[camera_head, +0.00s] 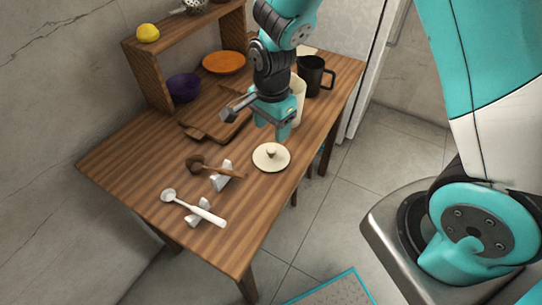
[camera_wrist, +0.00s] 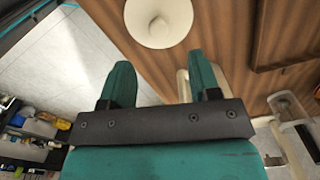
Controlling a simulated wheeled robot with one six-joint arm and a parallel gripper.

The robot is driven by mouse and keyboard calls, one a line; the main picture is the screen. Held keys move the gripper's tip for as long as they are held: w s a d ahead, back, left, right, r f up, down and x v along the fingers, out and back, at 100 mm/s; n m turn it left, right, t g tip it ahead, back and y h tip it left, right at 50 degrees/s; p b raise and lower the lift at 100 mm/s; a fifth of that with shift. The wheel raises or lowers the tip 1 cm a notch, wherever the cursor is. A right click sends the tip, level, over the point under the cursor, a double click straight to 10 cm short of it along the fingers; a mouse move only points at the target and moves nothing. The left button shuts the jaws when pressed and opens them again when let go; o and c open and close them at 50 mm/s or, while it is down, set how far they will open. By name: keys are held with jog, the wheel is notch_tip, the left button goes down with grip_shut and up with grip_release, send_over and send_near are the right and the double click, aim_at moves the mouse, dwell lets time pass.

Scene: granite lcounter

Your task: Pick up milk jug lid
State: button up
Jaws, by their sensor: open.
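The milk jug lid (camera_head: 262,164) is a round cream disc with a small knob on top. It lies flat on the wooden table near its right edge. In the wrist view the lid (camera_wrist: 142,20) is at the top centre, cut off by the frame edge, ahead of my fingertips. My gripper (camera_head: 272,128) is above the lid and a little behind it, pointing down, apart from it. In the wrist view my gripper (camera_wrist: 160,65) has its two teal fingers spread with nothing between them. A cream jug (camera_head: 299,100) stands behind my gripper, partly hidden by it.
A black mug (camera_head: 314,76) stands behind the jug. A wooden ladle (camera_head: 197,162) and a white ladle (camera_head: 203,213) lie on rests at the left. A cutting board (camera_head: 205,132), a purple bowl (camera_head: 184,88) and a shelf (camera_head: 157,78) are behind. The table (camera_head: 250,220) is bare in front.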

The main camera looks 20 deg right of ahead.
aim_at(271, 149)
jog(key=f, duration=0.8)
jog(key=shift+s+a+f, duration=0.1)
jog(key=shift+s+a, duration=0.1)
jog(key=shift+a, duration=0.05)
jog(key=c, duration=1)
